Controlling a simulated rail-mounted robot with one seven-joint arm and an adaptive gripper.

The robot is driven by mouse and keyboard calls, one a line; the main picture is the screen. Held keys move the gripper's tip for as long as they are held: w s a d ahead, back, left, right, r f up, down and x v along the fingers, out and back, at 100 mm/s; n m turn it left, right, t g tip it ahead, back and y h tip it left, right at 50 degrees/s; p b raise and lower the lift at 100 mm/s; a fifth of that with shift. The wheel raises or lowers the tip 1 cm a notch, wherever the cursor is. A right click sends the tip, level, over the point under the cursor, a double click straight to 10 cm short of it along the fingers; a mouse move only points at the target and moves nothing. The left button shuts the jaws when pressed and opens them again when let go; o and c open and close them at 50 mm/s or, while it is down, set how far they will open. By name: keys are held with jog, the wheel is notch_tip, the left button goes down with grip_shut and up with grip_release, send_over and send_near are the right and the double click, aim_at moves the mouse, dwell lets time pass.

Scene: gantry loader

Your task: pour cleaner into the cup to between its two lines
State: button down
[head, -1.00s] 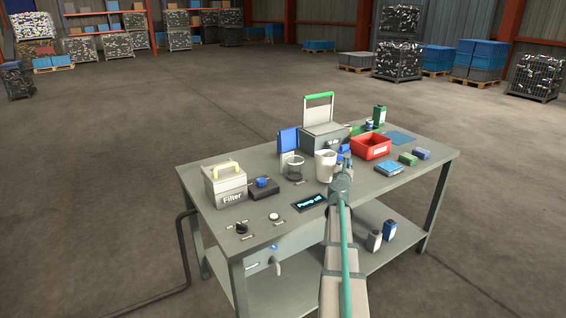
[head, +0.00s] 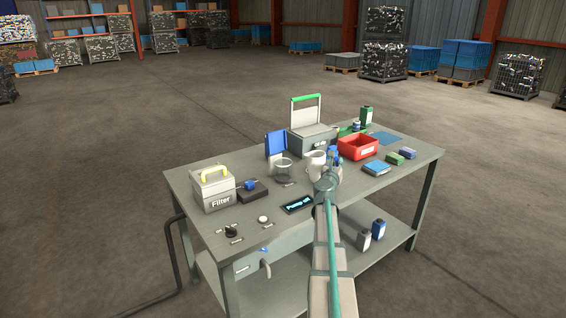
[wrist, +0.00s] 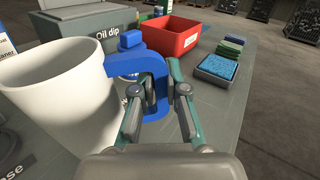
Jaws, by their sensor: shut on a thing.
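A white jug (head: 315,163) with a blue handle stands out at the middle of the bench, and it fills the left of the wrist view (wrist: 62,100). My gripper (wrist: 157,112) is shut on the jug's blue handle (wrist: 155,82), with a finger on each side. The jug looks roughly upright; I cannot tell whether its base touches the bench. The jug's contents are hidden.
A grey oil dip box (head: 312,139) and red bin (head: 358,147) stand behind and right of the jug. A filter box (head: 213,188) stands left. A dark panel reading "Pump off" (head: 298,205) lies in front of the cup. A blue-topped tray (head: 376,167) lies right.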

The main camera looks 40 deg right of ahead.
jog(key=r+n, duration=0.1)
jog(key=w+a+r+n, duration=0.1)
jog(key=shift+w+r+n+t+p, duration=0.1)
jog(key=shift+n+t+p, duration=0.2)
jog(key=w+a+r+n, duration=0.1)
jog(key=w+a+n, duration=0.1)
jog(key=n, duration=0.1)
jog(key=shift+w+r+t+h+p, duration=0.1)
jog(key=shift+r+t+h+p, duration=0.2)
jog(key=shift+r+p, duration=0.1)
jog(key=shift+w+a+r+n+p, duration=0.15)
jog(key=shift+r+n+p, duration=0.2)
jog(key=shift+r+n, duration=0.05)
jog(key=shift+w+a+r+n+p, duration=0.1)
jog(key=shift+r+n+p, duration=0.25)
jog(key=shift+n, duration=0.05)
jog(key=shift+w+a+r+n+t+p, duration=0.15)
jog(key=shift+r+n+p, duration=0.15)
jog(key=shift+r+n, duration=0.15)
jog(key=shift+w+a+r+n+t+p, duration=0.2)
jog(key=shift+r+n+p, duration=0.2)
jog(key=shift+n, duration=0.15)
jog(key=shift+w+a+r+n+t+p, duration=0.15)
jog(key=shift+r+n+p, duration=0.1)
jog(key=shift+r+n, duration=0.2)
